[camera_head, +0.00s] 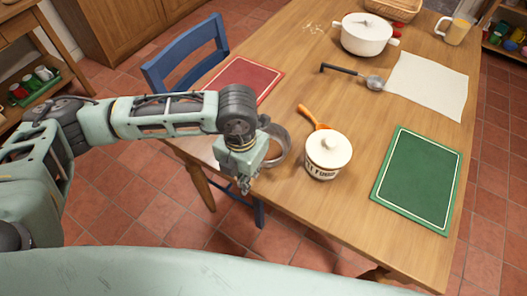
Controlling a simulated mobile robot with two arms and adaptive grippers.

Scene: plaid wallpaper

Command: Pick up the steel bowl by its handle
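The steel bowl (284,148) shows as a grey metal rim at the left side of the wooden table (330,225), partly hidden behind my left wrist. I cannot see its handle clearly. My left gripper (243,186) points down at the table's left edge, just to the left of and in front of the bowl. Its fingers are small and overlapped, so I cannot tell whether they are open, shut or touching the bowl. My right gripper is not in view.
A white lidded jar (328,155) and an orange-handled utensil (311,116) are close to the bowl's right. A green mat (418,180) lies further right. A red mat (245,78), a ladle (345,70) and a white pot (366,34) lie further back. A blue chair (185,48) stands behind my arm.

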